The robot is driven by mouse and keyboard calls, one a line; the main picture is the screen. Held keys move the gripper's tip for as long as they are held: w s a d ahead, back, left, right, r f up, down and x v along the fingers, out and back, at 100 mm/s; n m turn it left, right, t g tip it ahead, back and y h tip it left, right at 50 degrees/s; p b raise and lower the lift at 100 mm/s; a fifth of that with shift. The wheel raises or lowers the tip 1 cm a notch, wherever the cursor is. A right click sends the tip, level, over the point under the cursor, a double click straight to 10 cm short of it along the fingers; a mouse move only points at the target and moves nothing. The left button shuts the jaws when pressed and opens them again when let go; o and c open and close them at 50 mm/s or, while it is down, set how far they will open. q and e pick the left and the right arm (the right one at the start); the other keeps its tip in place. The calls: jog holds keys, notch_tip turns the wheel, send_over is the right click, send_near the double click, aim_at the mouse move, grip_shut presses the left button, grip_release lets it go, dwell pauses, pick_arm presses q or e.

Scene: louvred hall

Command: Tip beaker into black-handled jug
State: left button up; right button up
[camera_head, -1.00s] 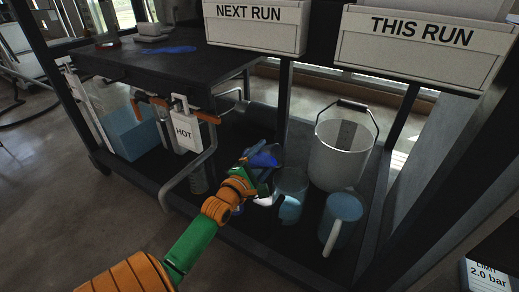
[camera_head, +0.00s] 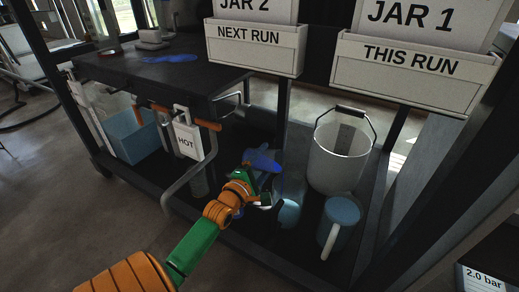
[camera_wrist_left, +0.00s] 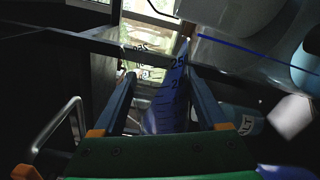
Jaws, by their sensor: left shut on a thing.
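My left gripper (camera_head: 262,178) is shut on a clear graduated beaker (camera_head: 264,160) with blue liquid, tilted over. In the left wrist view the beaker (camera_wrist_left: 172,95) sits between the two fingers, its scale marks showing. Another jug (camera_head: 342,212), with blue contents and a white handle, stands farther right. My right gripper is not in view.
A white translucent bucket (camera_head: 338,160) with a wire handle stands behind the jugs on the dark lower shelf. A bent grey pipe and a HOT tag (camera_head: 186,141) are to the left. A blue bin (camera_head: 131,137) stands far left. Sign holders (camera_head: 412,75) hang above.

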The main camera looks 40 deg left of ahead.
pick_arm(q)
jog(key=shift+d+r+m+p, duration=0.1)
jog(key=shift+r+m+p, duration=0.35)
jog(key=shift+p, duration=0.25)
jog(key=shift+d+r+m+p, duration=0.15)
jog(key=shift+r+m+p, duration=0.1)
jog(key=shift+m+p, duration=0.3)
jog(key=shift+f, duration=0.1)
jog(key=shift+w+d+r+m+p, duration=0.15)
jog(key=shift+r+m+p, duration=0.1)
jog(key=shift+m+p, duration=0.25)
jog(key=shift+s+d+r+m+p, duration=0.1)
jog(key=shift+d+r+m+p, duration=0.1)
jog(key=shift+m+p, duration=0.25)
jog(key=shift+f, duration=0.15)
jog(key=shift+a+b, duration=0.1)
jog(key=shift+b, duration=0.2)
